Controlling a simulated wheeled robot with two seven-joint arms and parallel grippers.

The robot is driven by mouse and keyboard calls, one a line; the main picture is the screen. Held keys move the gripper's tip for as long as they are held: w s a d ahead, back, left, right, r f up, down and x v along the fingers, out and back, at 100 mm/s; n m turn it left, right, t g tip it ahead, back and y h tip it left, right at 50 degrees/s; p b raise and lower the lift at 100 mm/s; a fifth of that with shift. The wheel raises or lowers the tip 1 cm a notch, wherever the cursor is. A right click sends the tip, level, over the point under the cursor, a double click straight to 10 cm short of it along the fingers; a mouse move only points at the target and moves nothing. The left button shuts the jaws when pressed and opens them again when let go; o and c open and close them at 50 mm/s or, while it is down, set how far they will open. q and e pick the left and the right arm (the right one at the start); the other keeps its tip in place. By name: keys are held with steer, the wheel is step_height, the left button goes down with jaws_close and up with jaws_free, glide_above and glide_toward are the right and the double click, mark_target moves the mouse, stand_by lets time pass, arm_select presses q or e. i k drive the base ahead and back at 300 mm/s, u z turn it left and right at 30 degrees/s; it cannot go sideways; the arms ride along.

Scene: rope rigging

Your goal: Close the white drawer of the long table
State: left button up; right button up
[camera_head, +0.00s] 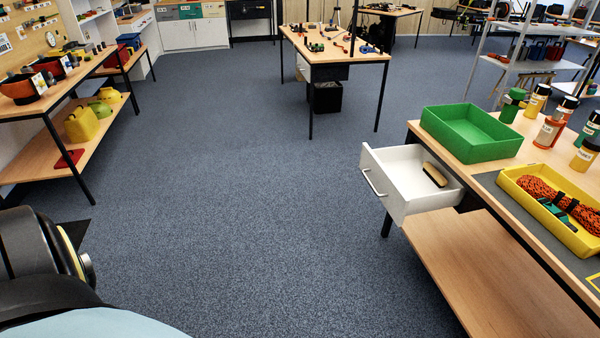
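The white drawer (400,199) is pulled out from the left end of the long wooden table (536,232) at the right. Its silver bar handle (374,182) faces left, towards the open floor. A dark brush-like object with a tan edge (435,175) lies inside the drawer. The drawer front stands well clear of the table edge. Neither of my grippers is in view.
A green tray (471,130), several labelled bottles and a yellow tray (552,211) with orange rope are on the long table. A lower wooden shelf (490,272) lies beneath. Blue-grey carpet (240,170) is clear left of the drawer. Another table (335,48) stands farther back.

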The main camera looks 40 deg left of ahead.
mark_target(396, 174)
steer(key=z, duration=0.2)
steer(key=i, duration=1.35)
steer(key=u, duration=1.75)
steer(key=i, duration=0.6)
steer(key=z, duration=0.4)
